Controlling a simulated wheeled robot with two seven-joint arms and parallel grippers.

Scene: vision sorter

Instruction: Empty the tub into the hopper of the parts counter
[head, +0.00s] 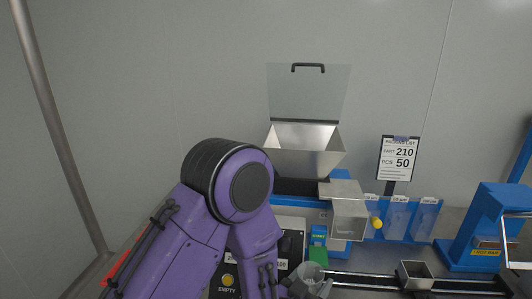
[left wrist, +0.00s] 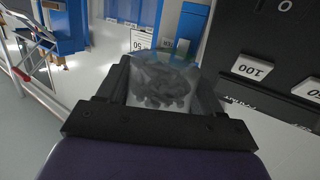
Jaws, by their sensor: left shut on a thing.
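The hopper (head: 304,160) is a square metal funnel on top of the parts counter (head: 290,225), with its clear lid (head: 309,92) standing raised behind it. My left gripper (head: 306,287) is low at the bottom edge of the head view, below and in front of the hopper, partly hidden by my purple forearm. In the left wrist view the tub (left wrist: 160,75) sits between the fingers of the left gripper (left wrist: 162,92), with grey parts (left wrist: 160,88) inside. My right gripper is not in view.
A metal chute box (head: 346,212) with a yellow knob stands right of the hopper. A small open metal bin (head: 414,275) sits on a dark rail. A packing list (head: 398,158) reads part 210, 50 pieces. A blue machine (head: 492,228) stands at the right.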

